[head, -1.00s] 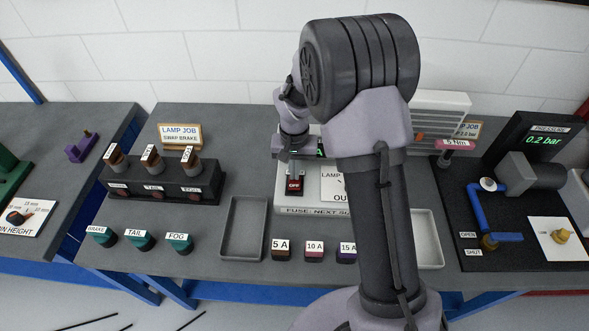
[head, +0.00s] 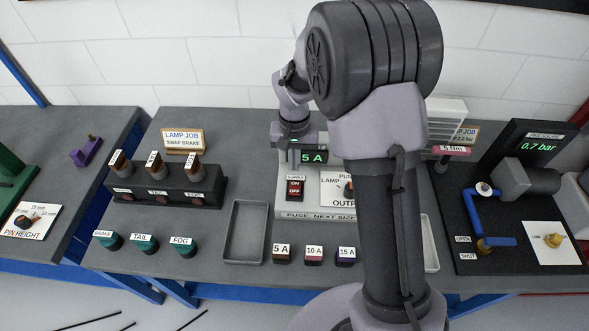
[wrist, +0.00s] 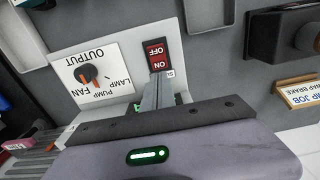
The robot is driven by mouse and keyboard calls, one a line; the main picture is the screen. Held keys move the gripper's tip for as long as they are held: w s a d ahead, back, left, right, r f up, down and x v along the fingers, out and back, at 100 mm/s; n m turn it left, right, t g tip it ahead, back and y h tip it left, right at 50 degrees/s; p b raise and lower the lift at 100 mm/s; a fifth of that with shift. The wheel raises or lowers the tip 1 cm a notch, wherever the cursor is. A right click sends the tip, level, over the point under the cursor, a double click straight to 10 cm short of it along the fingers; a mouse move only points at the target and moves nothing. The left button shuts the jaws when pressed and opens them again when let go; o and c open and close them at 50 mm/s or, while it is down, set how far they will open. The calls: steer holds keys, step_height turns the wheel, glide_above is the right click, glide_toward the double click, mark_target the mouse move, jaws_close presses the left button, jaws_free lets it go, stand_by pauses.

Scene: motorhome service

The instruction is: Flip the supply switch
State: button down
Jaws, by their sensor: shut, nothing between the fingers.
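The supply switch (head: 295,188) is a red rocker marked ON and OFF on the grey panel (head: 318,215). It also shows in the wrist view (wrist: 157,55); I cannot tell which half is pressed in. My gripper (wrist: 161,76) is shut and empty, its fingertips close to the ON end of the switch in the wrist view. I cannot tell whether they touch it. In the head view my wrist is above and behind the switch, and the switch is uncovered. A green-lit display (head: 314,157) above the switch reads 5 A.
The output knob (wrist: 90,75) is beside the switch. An empty grey tray (head: 234,232) is left of the panel, with several fuses (head: 282,255) in front. A holder (head: 165,188) with several brown-topped pieces is farther left. My arm covers the panel's right part.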

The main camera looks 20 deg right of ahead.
step_height(320, 180, up, 7)
steer(key=w+p, duration=0.1)
steer(key=shift+d+r, duration=0.15)
stand_by(0.3)
